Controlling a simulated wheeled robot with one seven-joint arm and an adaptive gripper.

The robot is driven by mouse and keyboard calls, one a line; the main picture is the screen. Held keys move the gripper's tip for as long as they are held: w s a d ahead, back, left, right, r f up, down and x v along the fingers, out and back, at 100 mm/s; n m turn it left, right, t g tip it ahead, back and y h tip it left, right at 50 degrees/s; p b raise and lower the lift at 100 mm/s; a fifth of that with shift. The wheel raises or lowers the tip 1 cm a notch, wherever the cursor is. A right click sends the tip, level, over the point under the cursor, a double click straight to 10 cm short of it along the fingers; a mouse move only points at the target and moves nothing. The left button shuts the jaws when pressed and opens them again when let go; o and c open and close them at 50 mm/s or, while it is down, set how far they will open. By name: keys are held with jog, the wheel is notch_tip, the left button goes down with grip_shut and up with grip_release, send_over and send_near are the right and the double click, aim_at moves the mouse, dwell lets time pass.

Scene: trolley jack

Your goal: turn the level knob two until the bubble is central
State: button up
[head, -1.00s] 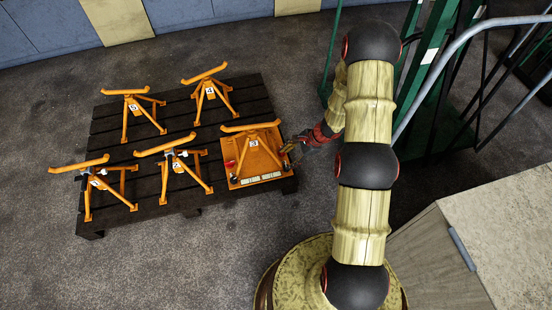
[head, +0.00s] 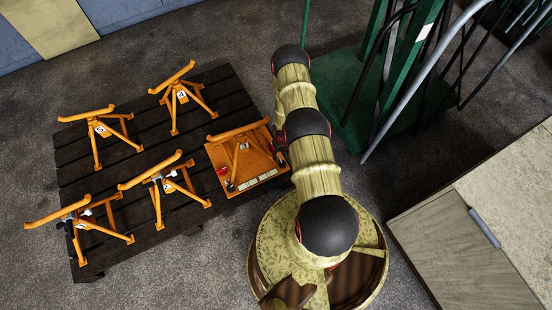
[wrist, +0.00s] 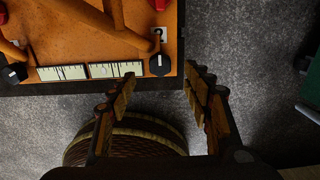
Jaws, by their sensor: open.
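In the wrist view an orange plate (wrist: 90,40) carries two level vials (wrist: 62,72) and (wrist: 115,69) side by side along its near edge. A black knob with a white mark (wrist: 160,64) is at the right corner, and a similar knob (wrist: 14,73) is at the left. No readable number shows which knob is two. My gripper (wrist: 160,82) is open and empty, with its fingers on either side of the right knob in the picture; contact cannot be told. The bubbles are too small to judge. The orange plate (head: 218,155) shows in the head view, where my arm hides the gripper.
A dark slatted pallet (head: 135,170) holds the plate and several orange stands (head: 172,95). Green metal framework with a grey rail (head: 410,85) stands at the back right. A wooden cabinet (head: 460,250) is at the right. Red knobs (wrist: 158,5) sit farther up the plate.

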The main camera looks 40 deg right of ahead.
aim_at(282, 163)
jog(key=shift+s+a+f, duration=0.1)
jog(key=shift+s+f, duration=0.05)
jog(key=shift+s, duration=0.15)
notch_tip(282, 163, down, 7)
jog(key=b, duration=0.3)
jog(key=shift+f, duration=0.2)
jog(key=shift+c, duration=1.1)
jog(key=c, duration=0.9)
